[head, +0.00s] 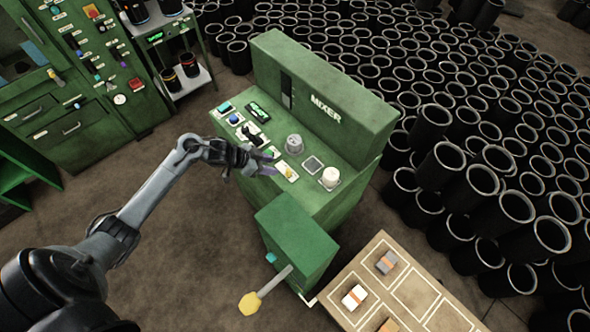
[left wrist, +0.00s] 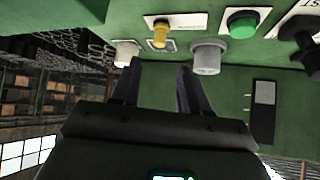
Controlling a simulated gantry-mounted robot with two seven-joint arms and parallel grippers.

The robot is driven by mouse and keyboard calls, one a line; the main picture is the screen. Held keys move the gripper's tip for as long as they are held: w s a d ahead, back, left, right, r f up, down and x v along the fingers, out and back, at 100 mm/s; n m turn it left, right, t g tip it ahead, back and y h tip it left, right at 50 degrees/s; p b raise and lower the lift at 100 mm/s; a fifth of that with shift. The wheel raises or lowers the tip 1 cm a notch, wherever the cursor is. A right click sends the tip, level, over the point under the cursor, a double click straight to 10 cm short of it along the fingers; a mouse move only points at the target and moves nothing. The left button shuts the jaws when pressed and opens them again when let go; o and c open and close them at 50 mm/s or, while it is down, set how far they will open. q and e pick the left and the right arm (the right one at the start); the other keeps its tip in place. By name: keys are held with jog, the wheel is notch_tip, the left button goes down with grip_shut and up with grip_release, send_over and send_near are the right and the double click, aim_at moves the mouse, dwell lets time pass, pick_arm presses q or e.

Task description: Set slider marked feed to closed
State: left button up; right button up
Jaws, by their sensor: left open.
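The green mixer console (head: 345,150) stands at the centre of the head view. On its upright face is a dark vertical slot with a light part (head: 287,91). A similar grey-and-black slot panel (left wrist: 264,106) shows at right in the left wrist view. I cannot read a feed mark, so I cannot tell whether this is the slider. My left gripper (head: 270,165) is open and empty at the front of the control deck, near a small yellow control (head: 287,171). Its fingers (left wrist: 159,80) point towards the controls in the left wrist view. My right gripper is out of view.
A grey knob (head: 294,144), a white knob (head: 330,177) and a black lever (head: 252,134) stand on the deck. A green box (head: 296,240) with a yellow-knobbed lever (head: 251,302) is in front. Black sleeves (head: 430,125) crowd the right. A board (head: 432,322) lies at lower right.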

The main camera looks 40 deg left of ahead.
aim_at(288, 170)
pick_arm(q)
jog(key=x, duration=0.9)
jog(key=shift+w+d+f, duration=0.15)
jog(key=shift+f, duration=0.2)
grip_shut()
